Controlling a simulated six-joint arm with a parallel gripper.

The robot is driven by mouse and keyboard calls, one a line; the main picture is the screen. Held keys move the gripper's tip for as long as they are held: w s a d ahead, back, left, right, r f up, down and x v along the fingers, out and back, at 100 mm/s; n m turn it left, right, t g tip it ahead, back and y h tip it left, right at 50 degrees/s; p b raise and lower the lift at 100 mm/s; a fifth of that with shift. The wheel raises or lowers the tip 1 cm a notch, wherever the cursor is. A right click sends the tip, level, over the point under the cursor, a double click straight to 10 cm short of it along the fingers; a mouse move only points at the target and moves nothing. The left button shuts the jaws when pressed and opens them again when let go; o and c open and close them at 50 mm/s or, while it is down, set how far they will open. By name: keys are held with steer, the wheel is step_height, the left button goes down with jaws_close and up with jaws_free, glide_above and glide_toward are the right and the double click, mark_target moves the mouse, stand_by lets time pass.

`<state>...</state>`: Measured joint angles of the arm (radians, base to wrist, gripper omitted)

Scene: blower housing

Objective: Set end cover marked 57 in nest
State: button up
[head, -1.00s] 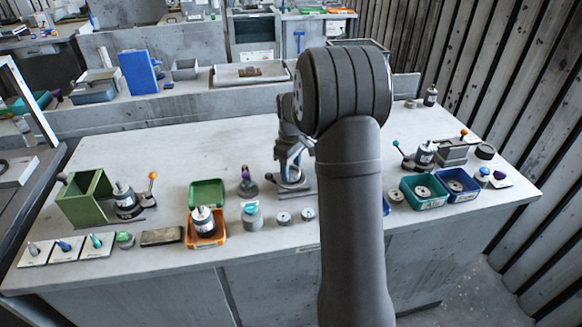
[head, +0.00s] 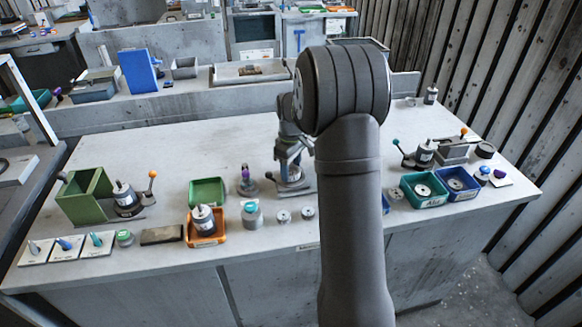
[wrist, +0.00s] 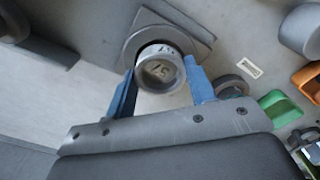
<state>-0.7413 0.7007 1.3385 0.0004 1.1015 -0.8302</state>
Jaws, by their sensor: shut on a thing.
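The end cover marked 57 (wrist: 157,73) is a short grey metal cylinder with its number facing the wrist camera. My gripper (wrist: 160,68) is shut on it, one blue finger at each side. Behind the cover in the wrist view is a grey square plate with a round raised part (wrist: 192,27), which looks like the nest. The cover lines up roughly over it; whether they touch cannot be told. In the head view my gripper (head: 289,158) is low over a grey fixture (head: 296,189) on the bench, partly beside my dark arm. The cover is not clear there.
Left of the fixture stand a purple-topped part (head: 246,183), a teal-topped jar (head: 251,214), an orange bin (head: 204,240) and a green bin (head: 207,191). Two grey rings (head: 284,216) lie in front. Teal (head: 424,203) and blue bins (head: 470,196) stand right. The bench behind is largely clear.

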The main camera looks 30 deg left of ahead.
steer(key=shift+f, duration=0.35)
steer(key=o, duration=1.5)
steer(key=shift+c, duration=0.2)
steer(key=shift+r, duration=0.1)
steer(key=shift+r, duration=3.65)
step_height(320, 180, down, 8)
steer(key=shift+r, duration=0.25)
